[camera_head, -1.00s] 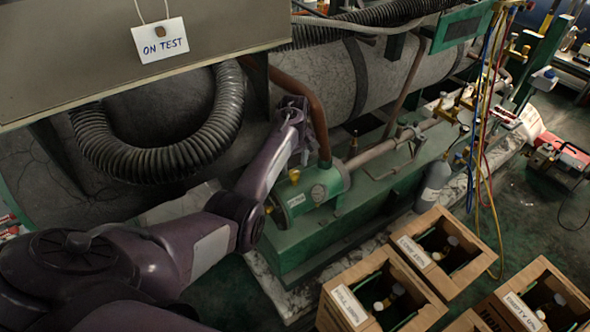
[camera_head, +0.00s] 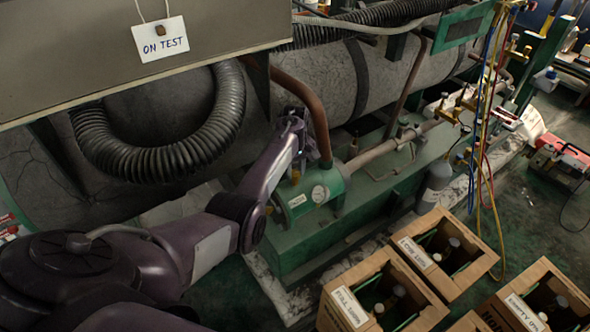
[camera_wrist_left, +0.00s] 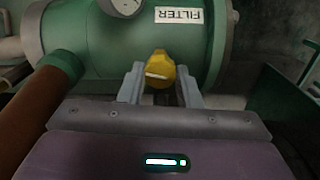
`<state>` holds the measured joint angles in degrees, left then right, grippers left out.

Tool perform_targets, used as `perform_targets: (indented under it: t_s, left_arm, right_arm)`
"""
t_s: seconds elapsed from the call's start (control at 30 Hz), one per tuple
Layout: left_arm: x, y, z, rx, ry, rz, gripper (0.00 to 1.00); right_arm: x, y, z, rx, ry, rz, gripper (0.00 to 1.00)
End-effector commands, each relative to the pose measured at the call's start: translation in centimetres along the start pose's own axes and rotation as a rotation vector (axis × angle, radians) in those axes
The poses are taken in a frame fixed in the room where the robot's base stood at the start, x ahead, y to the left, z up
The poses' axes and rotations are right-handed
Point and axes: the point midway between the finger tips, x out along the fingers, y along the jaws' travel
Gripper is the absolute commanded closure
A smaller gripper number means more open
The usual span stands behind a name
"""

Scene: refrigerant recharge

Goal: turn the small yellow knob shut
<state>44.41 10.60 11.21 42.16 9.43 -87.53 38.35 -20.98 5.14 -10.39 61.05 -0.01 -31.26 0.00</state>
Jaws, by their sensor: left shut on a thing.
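The small yellow knob (camera_wrist_left: 159,69) stands on the green filter cylinder (camera_wrist_left: 95,38), seen close up in the left wrist view. It has a pale bar across its face, lying nearly level in that view. My left gripper (camera_wrist_left: 160,78) is shut on the knob, one grey finger on each side of it. In the head view the green cylinder (camera_head: 312,196) lies below my left wrist, and my left gripper (camera_head: 300,158) reaches down to it. The knob (camera_head: 296,177) shows there only as a small yellow spot. My right gripper is in neither view.
A brown pipe (camera_wrist_left: 37,112) runs close beside the gripper. A grey cabinet with an ON TEST tag (camera_head: 160,40) overhangs the upper left. Open cardboard boxes (camera_head: 437,300) with bottles stand at lower right. Coloured hoses (camera_head: 484,130) hang at the right.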

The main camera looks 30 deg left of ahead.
Motion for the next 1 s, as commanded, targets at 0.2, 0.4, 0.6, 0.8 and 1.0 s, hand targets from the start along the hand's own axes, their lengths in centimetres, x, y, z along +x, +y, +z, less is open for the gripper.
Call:
perform_targets:
  t_s: [0.2, 0.4, 0.6, 0.8, 1.0]
  left_arm:
    - [-0.2, 0.0, 0.0, 0.041, 0.0, 0.0, 0.92]
    - [-0.3, 0.0, -0.1, 0.151, 0.0, -0.001, 0.92]
    - [-0.4, 0.0, -0.1, 0.325, 0.0, 0.0, 0.92]
    - [-0.3, 0.0, -0.1, 0.516, 0.0, 0.0, 0.92]
    - [-0.2, 0.0, -0.1, 0.707, 0.001, 0.0, 0.92]
  right_arm:
    - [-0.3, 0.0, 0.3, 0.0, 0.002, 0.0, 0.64]
    - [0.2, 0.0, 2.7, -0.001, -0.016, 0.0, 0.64]
    - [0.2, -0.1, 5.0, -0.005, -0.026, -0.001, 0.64]
    - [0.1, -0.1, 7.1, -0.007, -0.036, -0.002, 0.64]
    - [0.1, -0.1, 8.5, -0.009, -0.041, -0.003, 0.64]
